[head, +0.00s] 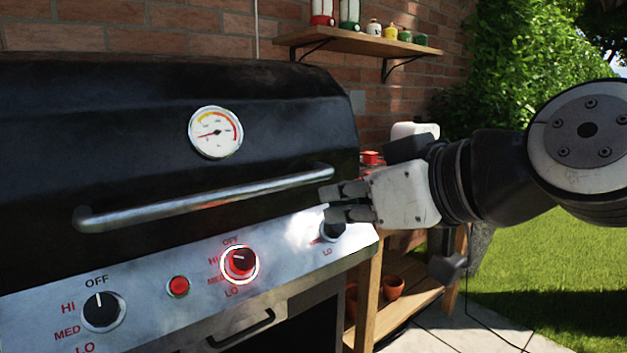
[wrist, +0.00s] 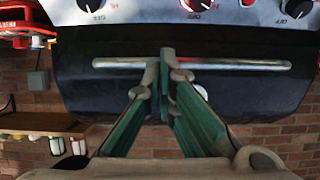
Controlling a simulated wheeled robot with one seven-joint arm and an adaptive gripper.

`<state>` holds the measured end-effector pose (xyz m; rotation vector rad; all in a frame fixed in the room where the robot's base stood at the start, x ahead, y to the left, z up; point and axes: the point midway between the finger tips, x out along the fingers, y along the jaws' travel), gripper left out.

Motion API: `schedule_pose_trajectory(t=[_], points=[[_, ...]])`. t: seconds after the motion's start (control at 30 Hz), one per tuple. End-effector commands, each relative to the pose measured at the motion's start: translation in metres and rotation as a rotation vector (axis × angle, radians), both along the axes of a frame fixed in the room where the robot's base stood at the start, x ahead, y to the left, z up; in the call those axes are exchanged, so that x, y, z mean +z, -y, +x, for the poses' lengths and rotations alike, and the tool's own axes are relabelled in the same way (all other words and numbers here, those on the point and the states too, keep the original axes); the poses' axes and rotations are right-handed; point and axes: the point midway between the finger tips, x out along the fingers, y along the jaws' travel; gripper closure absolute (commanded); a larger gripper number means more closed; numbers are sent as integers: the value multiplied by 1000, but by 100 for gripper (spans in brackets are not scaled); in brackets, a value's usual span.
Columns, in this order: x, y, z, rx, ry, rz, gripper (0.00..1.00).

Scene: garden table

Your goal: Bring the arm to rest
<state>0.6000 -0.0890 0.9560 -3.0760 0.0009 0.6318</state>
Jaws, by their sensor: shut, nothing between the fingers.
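My gripper (head: 347,202) is at the end of my arm, which reaches in from the right in the head view. Its fingers are in front of the right end of the grill's panel, near the right knob (head: 333,230), which they partly hide. In the wrist view my gripper (wrist: 166,56) has its fingers together with nothing between them, over the lid handle (wrist: 245,65) in the picture. Whether the fingers touch the grill (head: 60,150) I cannot tell. The handle (head: 205,203) also shows in the head view, and the lid is down.
The middle knob (head: 240,264) has a glowing red ring. A red button (head: 178,286) and a left knob (head: 103,311) sit on the panel. A wall shelf (head: 355,43) holds jars. A wooden side table (head: 367,300) stands right of the grill. Open lawn lies at right.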

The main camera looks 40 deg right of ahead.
Motion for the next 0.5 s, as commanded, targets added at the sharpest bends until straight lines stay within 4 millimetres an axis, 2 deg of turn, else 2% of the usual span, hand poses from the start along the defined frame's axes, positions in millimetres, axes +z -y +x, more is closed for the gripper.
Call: schedule_pose_trajectory(t=[0.37,0.47,0.5], points=[[-4,-1,-7,2,-5,0,100],[-15,-10,-6,19,-57,8,100],[-25,-17,-6,33,-103,17,100]])
